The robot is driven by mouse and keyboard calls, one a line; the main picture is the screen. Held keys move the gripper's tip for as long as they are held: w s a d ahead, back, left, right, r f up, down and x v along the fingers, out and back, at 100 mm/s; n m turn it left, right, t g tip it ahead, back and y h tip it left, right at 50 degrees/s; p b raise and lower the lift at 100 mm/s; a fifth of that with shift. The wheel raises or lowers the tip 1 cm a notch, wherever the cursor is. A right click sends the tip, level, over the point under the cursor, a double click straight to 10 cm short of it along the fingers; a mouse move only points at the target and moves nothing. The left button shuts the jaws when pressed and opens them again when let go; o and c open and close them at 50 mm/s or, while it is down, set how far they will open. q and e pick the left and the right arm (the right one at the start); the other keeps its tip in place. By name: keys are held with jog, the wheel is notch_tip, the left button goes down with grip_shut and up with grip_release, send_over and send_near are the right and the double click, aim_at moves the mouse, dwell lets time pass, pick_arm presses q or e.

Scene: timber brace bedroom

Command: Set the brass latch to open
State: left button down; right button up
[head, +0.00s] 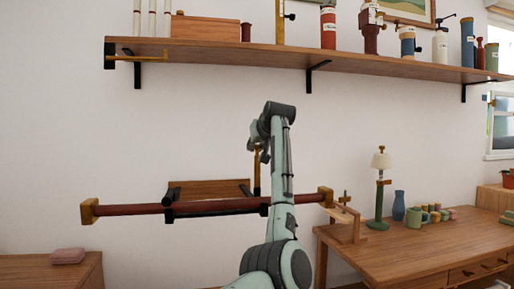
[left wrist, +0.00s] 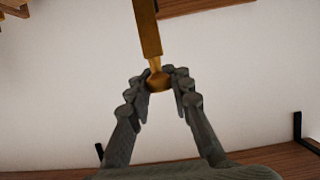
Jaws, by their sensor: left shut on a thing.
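The brass latch (head: 257,170) stands upright in front of the wall, at the right end of a small wooden panel. In the left wrist view its brass lever (left wrist: 147,30) comes down from the top and ends in a rounded knob. My left gripper (head: 260,151) is at the upper end of the latch, partly hidden by my own arm. In the left wrist view the fingers of my left gripper (left wrist: 159,82) are shut around the knob. My right gripper is not in view.
A dark red bar (head: 130,210) with brass end blocks runs across below the latch, in front of the wooden panel (head: 208,188). A loaded shelf (head: 215,54) hangs above. A desk (head: 425,247) with a lamp (head: 380,190), vase and mugs stands at right.

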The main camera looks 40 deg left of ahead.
pick_arm(q)
jog(key=c, duration=1.4)
grip_release()
jog(key=shift+f, duration=0.15)
jog(key=shift+o, duration=0.2)
jog(key=shift+d, duration=0.1)
jog(key=v, duration=1.2)
